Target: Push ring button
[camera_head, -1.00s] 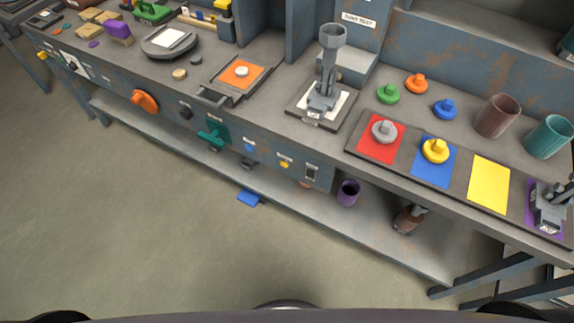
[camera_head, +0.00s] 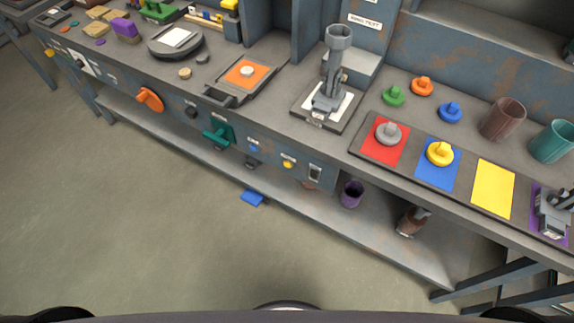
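A blue button (camera_head: 253,147) and a yellow button (camera_head: 288,164) sit on the front panel of the workbench (camera_head: 270,160). I cannot tell which part is the ring button. Neither gripper is in view.
A grey upright device (camera_head: 330,95) stands mid-bench. Red (camera_head: 377,154), blue (camera_head: 428,176) and yellow (camera_head: 493,190) mats lie right of it, with knobbed discs on the first two. Brown (camera_head: 502,120) and teal (camera_head: 553,142) cups stand behind. The floor in front is mostly clear.

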